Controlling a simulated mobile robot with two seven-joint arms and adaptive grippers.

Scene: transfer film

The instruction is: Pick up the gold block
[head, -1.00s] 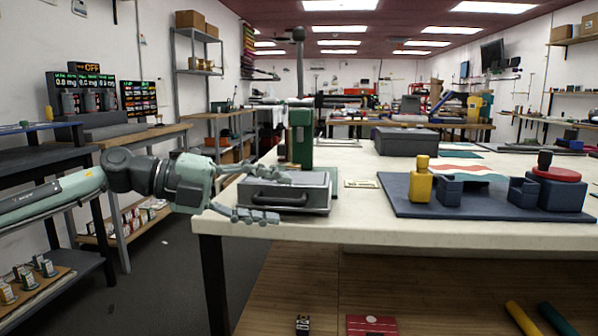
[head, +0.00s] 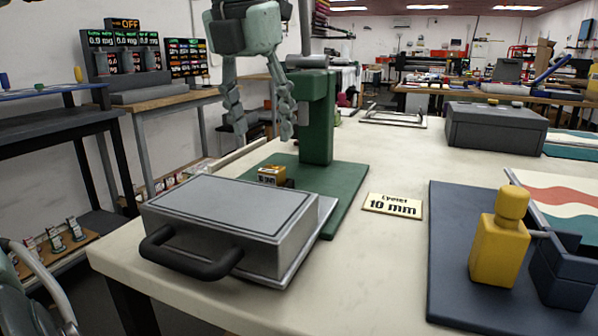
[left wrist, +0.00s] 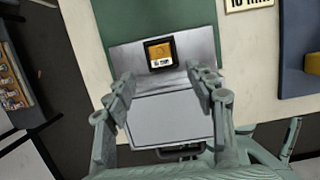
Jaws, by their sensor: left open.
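The gold block (head: 271,175) is small, with a dark side and a printed label. It sits just behind a grey case with a black handle, by the green base of a stand. In the left wrist view the gold block (left wrist: 160,52) has a dark border and lies on a bare silver surface beyond the grey lid. My left gripper (head: 264,136) points down above the block, its two jointed fingers spread and empty. In the left wrist view the left gripper (left wrist: 161,84) has its fingertips on either side, short of the block. My right gripper is not seen.
The grey case (head: 230,218) stands in front of the block. A green post (head: 317,115) rises close behind the gripper. A "10 mm" card (head: 392,206) lies right of it. A yellow bottle-shaped piece (head: 498,240) stands on a dark blue board (head: 450,260). The tabletop between them is clear.

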